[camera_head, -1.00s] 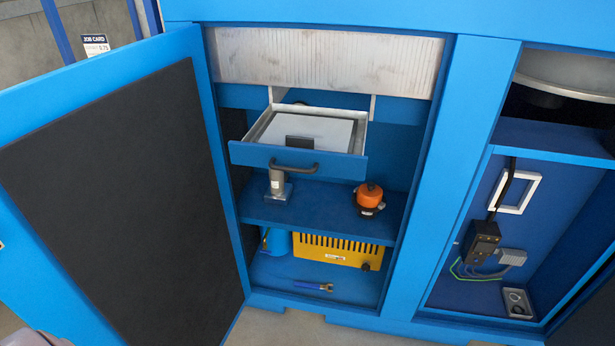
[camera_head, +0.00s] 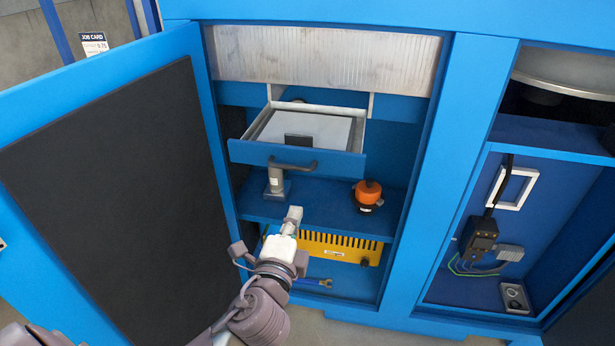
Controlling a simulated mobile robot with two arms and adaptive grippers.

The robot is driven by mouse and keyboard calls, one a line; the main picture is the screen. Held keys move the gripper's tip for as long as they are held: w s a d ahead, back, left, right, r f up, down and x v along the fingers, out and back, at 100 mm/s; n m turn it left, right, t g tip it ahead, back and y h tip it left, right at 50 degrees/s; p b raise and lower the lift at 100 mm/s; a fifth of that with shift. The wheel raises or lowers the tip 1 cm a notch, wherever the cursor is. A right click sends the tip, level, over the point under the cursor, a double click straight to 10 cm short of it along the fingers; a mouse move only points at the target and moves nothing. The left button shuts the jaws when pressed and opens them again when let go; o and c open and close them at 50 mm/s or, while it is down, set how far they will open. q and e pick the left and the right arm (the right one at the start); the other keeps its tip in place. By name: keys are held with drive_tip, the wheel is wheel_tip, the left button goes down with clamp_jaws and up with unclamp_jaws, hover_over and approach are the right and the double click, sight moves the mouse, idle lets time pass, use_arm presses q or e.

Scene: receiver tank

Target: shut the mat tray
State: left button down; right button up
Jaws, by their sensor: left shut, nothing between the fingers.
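The mat tray (camera_head: 339,160) is a blue-fronted drawer with pale metal sides, pulled out of the cabinet under the metal panel. A grey mat with a small dark block lies in it. Its dark bar handle (camera_head: 292,167) is on the front. My left gripper (camera_head: 294,213) is shut and empty, below and in front of the handle, apart from it in the picture. It overlaps the view of the middle shelf's front edge. My right gripper is not in view.
An open blue door (camera_head: 110,200) with a dark inner panel stands at left. The middle shelf (camera_head: 325,207) holds a grey metal fitting (camera_head: 275,182) and an orange-topped part (camera_head: 368,195). A yellow slotted box (camera_head: 340,248) and a blue-handled wrench (camera_head: 312,282) are below.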

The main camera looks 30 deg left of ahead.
use_arm(q)
drive_tip(key=p+x, duration=0.4)
drive_tip(key=x, duration=0.8)
drive_tip(key=shift+w, duration=0.4)
